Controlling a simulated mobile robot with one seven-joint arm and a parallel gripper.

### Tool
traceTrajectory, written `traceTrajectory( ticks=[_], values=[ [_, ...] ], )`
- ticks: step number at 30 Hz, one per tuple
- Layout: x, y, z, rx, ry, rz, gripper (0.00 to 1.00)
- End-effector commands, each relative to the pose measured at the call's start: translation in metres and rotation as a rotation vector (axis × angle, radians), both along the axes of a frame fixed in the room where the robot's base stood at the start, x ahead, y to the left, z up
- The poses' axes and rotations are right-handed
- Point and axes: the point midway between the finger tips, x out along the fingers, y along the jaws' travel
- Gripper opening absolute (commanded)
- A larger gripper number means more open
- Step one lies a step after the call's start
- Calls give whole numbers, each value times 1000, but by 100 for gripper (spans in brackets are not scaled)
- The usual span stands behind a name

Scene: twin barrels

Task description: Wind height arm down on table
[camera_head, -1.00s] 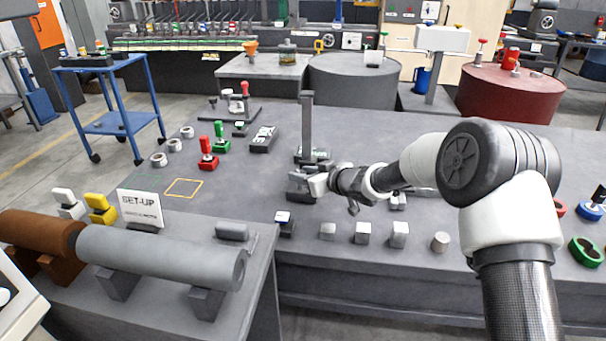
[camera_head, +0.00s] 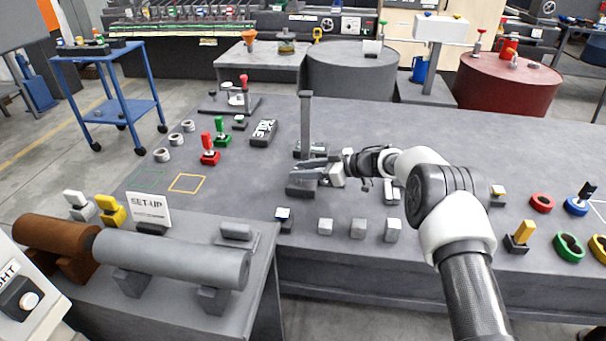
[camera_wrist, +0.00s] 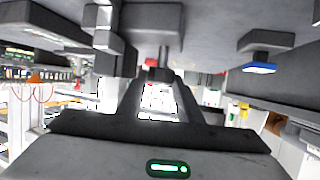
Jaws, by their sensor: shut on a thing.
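A height stand with a tall grey column (camera_head: 306,118) stands on the grey table (camera_head: 420,140). A dark grey block (camera_head: 301,188) sits in front of it. My gripper (camera_head: 312,170) is close to the column, just above the block in the picture. In the wrist view, where the table appears at the top, the gripper's fingers (camera_wrist: 160,78) come together at a small dark grey piece (camera_wrist: 161,62), shut on it. The column with a blocky part (camera_wrist: 108,42) is to the left there. Which part of the stand is held is too small to tell.
Small metal blocks (camera_head: 358,230) line the table's front edge. A red-handled tool (camera_head: 208,150) and a green-handled one (camera_head: 222,135) stand to the left. A grey cylinder (camera_head: 175,258) lies at front left.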

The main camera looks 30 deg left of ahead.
Motion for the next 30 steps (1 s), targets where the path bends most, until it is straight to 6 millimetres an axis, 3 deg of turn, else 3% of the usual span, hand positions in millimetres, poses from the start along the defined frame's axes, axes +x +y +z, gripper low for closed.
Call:
traceTrajectory(
  ticks=[1,22,23,24,30],
  values=[
    [0,0,-6,-1,-1,20,10],
    [0,0,0,1,2,86,10],
    [0,0,0,1,2,86,36],
    [0,0,0,1,1,86,40],
    [1,0,0,1,0,84,40]
  ],
)
